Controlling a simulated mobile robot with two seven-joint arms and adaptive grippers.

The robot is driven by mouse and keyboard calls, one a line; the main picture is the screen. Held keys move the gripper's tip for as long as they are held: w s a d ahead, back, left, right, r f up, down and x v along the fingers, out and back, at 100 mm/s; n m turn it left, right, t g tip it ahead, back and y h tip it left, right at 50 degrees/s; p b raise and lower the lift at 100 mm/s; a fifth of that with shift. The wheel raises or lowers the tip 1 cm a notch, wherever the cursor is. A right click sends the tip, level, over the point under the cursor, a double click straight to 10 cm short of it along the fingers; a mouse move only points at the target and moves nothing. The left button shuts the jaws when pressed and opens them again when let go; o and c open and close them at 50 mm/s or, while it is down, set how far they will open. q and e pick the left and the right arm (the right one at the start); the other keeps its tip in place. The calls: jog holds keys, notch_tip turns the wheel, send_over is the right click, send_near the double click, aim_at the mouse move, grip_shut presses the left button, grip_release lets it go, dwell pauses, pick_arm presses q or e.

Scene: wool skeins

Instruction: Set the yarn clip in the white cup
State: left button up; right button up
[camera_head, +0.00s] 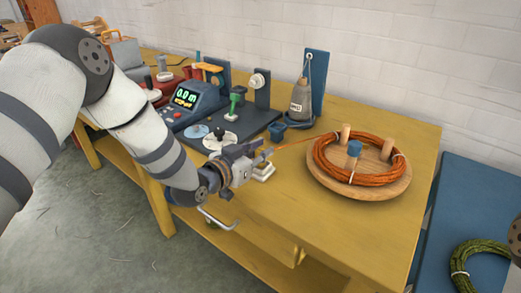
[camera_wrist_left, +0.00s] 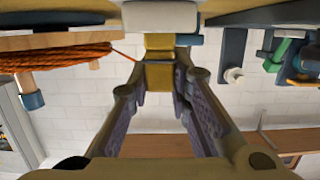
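My left gripper (camera_head: 266,153) is over the near part of the yellow table. In the left wrist view its fingers (camera_wrist_left: 160,70) close in on a small yellow piece, apparently the yarn clip (camera_wrist_left: 160,78). An orange strand runs from there to the skein. The white cup (camera_head: 264,172) appears as a small white piece on the table just below the fingertips, partly covered by the gripper. A white shape, likely the cup (camera_wrist_left: 160,16), shows beyond the fingertips in the left wrist view. I cannot tell whether clip and cup touch.
An orange skein (camera_head: 323,165) lies around pegs on a round wooden board (camera_head: 360,190) to the right. A digital meter (camera_head: 188,97), a dark stand with a green handle (camera_head: 235,100) and a grey weight (camera_head: 300,100) stand behind. A green skein (camera_head: 470,258) lies at lower right.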

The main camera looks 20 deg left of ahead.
pick_arm(q)
jog(key=o, duration=0.3)
jog(key=shift+o, duration=0.2)
jog(key=v, duration=1.2)
jog(key=s+f+n+g+y, duration=0.2)
jog(key=s+f+g, duration=0.6)
jog(key=s+f, duration=0.75)
jog(key=s+f+n+g+y, duration=0.1)
jog(key=s+f+g, duration=0.3)
jog(key=s, duration=0.9)
jog(key=s+a+f+n+g+y+p, duration=0.1)
jog(key=s+f+g, duration=0.3)
jog(key=s, duration=0.9)
jog(key=shift+a+g+y, duration=0.2)
jog(key=shift+g+y, duration=0.4)
jog(key=shift+y, duration=0.1)
